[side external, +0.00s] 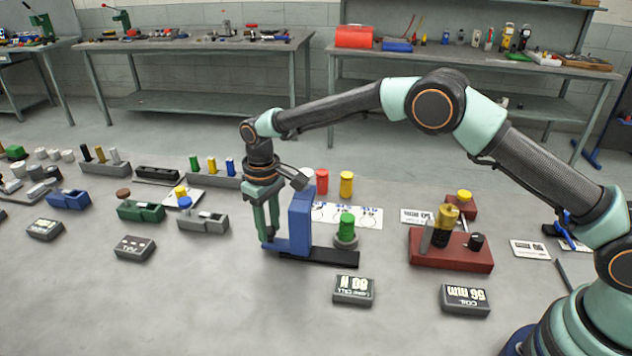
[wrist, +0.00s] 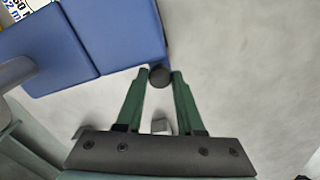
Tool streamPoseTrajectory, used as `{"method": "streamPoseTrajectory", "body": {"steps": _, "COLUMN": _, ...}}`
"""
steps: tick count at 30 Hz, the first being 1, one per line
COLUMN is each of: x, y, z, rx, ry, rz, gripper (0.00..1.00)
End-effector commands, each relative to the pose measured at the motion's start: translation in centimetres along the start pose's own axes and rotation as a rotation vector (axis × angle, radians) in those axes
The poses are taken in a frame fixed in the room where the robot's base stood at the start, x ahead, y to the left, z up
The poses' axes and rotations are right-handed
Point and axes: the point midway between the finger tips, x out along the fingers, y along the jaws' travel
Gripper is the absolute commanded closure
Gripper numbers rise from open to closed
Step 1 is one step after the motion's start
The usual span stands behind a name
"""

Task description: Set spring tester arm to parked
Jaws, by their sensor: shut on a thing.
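The spring tester is a blue upright block (side external: 301,220) on a dark base (side external: 335,256). A green cylinder (side external: 347,226) stands in a grey cup on that base, right of the block. My gripper (side external: 267,236) points down at the left side of the block. In the wrist view, its green fingers (wrist: 160,76) are shut on a dark round knob (wrist: 159,78), and the blue block (wrist: 125,35) is just beyond them to the left. The knob appears to belong to the tester arm; the rest of that arm is not clear.
A label block reading 60 N (side external: 353,290) lies in front of the tester. A dark red fixture (side external: 451,253) stands to the right. A red cylinder (side external: 322,182) and a yellow cylinder (side external: 346,184) stand behind. A grey holder (side external: 203,223) is to the left. The front floor is mostly clear.

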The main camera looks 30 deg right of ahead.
Motion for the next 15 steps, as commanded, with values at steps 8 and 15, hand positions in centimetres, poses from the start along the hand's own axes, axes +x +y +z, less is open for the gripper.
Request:
{"method": "streamPoseTrajectory", "body": {"steps": 8, "x": -0.1, "y": -0.5, "z": -1.5, "rx": 0.003, "ry": 0.009, "rz": 0.000, "gripper": 1.00}}
{"method": "streamPoseTrajectory", "body": {"steps": 15, "x": -0.2, "y": -0.6, "z": -1.7, "rx": 0.001, "ry": 0.014, "rz": 0.000, "gripper": 1.00}}
